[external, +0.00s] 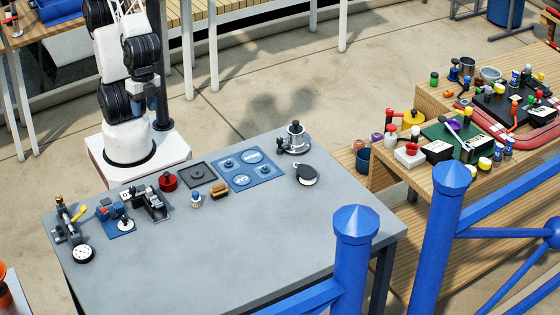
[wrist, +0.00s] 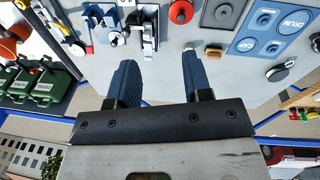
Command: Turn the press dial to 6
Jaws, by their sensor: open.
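I cannot tell for sure which part is the press dial, and no numbers are readable. A round white-faced dial (external: 83,253) with a dark rim lies at the table's left end, beside a dark press-like device with a yellow lever (external: 68,220). The white dial also shows at the upper left of the wrist view (wrist: 78,49). A black round piece with a pale face (external: 306,175) sits at the table's right; it also shows in the wrist view (wrist: 281,71). My gripper (external: 151,110) hangs above and behind the table, apart from everything. Its fingers are open and empty in the wrist view (wrist: 158,78).
The grey table (external: 230,260) is clear at the front. Along its back stand a blue vise (external: 112,212), a metal clamp (external: 150,204), a red knob (external: 168,181), a blue board (external: 248,171) and a metal winch (external: 294,139). Blue railings (external: 355,250) stand in front.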

